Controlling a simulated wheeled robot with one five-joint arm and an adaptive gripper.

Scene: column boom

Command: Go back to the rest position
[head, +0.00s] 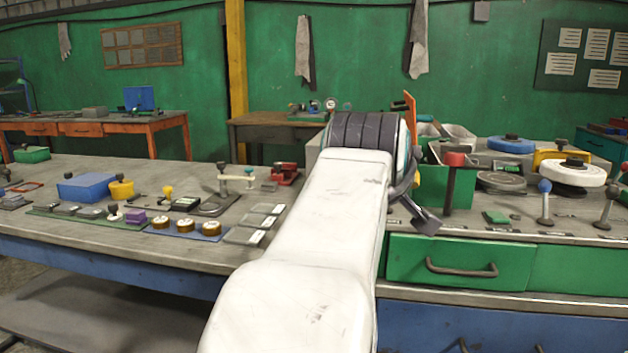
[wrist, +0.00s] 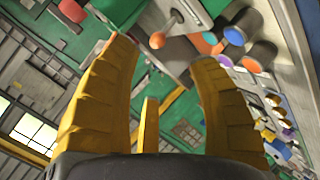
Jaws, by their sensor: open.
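In the head view my white arm reaches forward over the workbench (head: 120,220). Its dark ribbed wrist hides most of the gripper there. Beyond the fingers, the wrist view shows a tilted scene with a lever with an orange knob (wrist: 157,40) and several coloured round-ended objects. I cannot tell whether the fingers touch anything.
A green drawer (head: 440,262) sits under the bench's right part. Levers with a red knob (head: 454,160) and a blue knob (head: 545,187) stand right of my arm. A blue box (head: 87,187) and small parts lie on the left. A yellow post (head: 236,80) stands behind.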

